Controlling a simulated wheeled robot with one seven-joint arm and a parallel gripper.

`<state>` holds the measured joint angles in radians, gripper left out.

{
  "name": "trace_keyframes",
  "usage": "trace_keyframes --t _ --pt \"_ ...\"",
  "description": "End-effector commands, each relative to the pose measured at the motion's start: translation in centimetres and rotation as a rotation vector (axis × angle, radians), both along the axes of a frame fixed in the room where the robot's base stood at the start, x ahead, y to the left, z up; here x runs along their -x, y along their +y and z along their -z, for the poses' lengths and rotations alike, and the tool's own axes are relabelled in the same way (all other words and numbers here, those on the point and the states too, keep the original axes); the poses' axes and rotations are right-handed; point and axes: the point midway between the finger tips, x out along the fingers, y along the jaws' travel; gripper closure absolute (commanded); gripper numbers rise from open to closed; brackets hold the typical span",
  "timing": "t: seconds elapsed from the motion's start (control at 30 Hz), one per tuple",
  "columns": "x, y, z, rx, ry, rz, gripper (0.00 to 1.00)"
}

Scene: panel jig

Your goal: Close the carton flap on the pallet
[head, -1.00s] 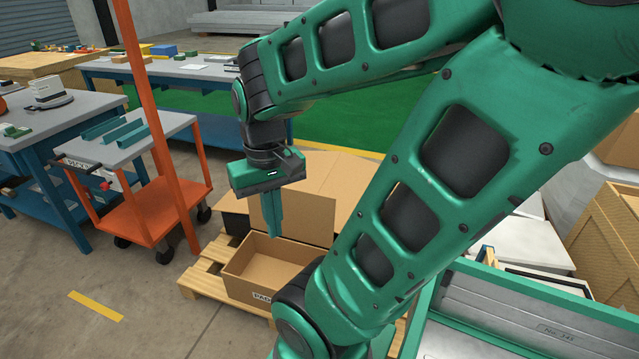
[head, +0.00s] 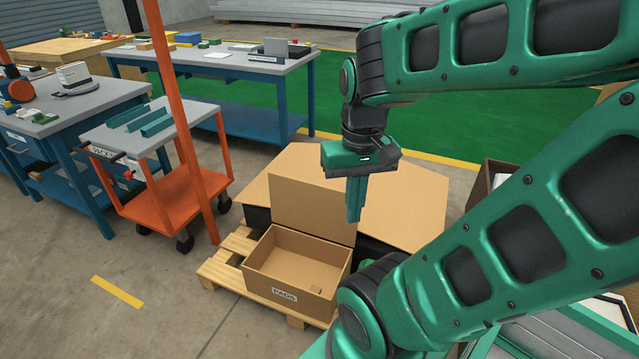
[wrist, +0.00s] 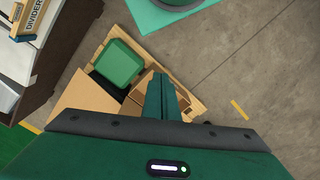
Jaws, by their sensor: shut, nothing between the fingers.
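An open cardboard carton (head: 284,300) marked "PADS" sits on a wooden pallet (head: 222,274). Its flap (head: 310,208) stands upright along the carton's back edge. The carton looks empty apart from a small tan piece inside. My gripper (head: 354,216) points down with its fingers shut and empty. In the head view the fingers show in front of the flap's right edge; I cannot tell whether they touch it. In the wrist view the shut fingers (wrist: 161,98) cover part of the carton.
A large flat cardboard sheet (head: 405,205) lies over a dark box behind the carton. An orange trolley (head: 170,208) and an orange post (head: 176,100) stand at left. Blue workbenches (head: 215,62) are behind. Bare floor lies at front left.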

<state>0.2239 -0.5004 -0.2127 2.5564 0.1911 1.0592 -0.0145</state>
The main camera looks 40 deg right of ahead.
Motion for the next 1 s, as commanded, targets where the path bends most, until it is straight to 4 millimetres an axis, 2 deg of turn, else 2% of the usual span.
trace_keyframes --t 0.17,0.33,0.53,0.77,1.0 --pt "-4.3 -3.0 -1.1 0.037 0.002 0.051 1.0" --pt "-10.6 -6.9 -1.9 0.087 -0.007 0.12 1.0" --pt "-18.3 -11.9 -1.3 0.139 -0.024 0.197 1.0" --pt "-26.5 -17.8 1.4 0.183 -0.047 0.281 1.0" --pt "-34.3 -23.9 6.6 0.212 -0.078 0.365 1.0"
